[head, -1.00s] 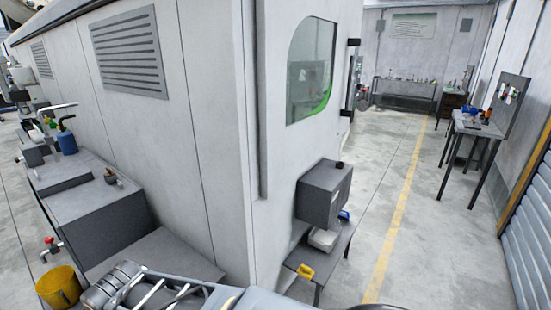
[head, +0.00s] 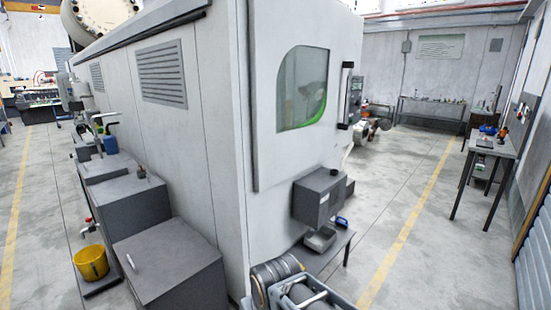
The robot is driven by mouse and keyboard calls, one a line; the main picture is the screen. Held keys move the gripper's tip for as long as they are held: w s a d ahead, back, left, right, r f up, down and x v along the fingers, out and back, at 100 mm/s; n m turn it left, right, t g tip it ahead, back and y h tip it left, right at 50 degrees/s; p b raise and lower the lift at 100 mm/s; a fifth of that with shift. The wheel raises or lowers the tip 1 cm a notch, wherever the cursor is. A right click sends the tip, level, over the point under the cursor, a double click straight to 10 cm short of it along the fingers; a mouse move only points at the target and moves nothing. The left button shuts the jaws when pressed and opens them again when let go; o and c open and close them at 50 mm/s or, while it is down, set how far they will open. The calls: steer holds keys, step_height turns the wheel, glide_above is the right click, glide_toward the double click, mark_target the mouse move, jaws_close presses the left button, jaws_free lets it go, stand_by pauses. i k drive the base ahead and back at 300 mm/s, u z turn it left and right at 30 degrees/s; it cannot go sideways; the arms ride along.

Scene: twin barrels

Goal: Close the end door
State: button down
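The end door (head: 268,150) is a pale grey panel with a rounded, green-edged window (head: 303,90) on the end face of the large grey machine (head: 195,130). It lies along that face, slightly proud of it. A black upright bar (head: 346,95), perhaps its handle, stands at the right edge. I cannot tell from this angle whether the door is fully shut, as the area beyond its right edge is mostly hidden.
A dark box (head: 317,197) and a low table (head: 335,250) stand below the door. Grey cabinets (head: 170,262) and a yellow bucket (head: 90,263) line the left side. A legged workbench (head: 490,145) stands right. The floor by the yellow line (head: 405,220) is clear.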

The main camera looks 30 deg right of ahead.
mark_target(297, 124)
steer(key=u, duration=0.55)
steer(key=i, duration=0.6)
steer(key=u, duration=0.55)
steer(key=i, duration=0.8)
steer(key=z, duration=0.25)
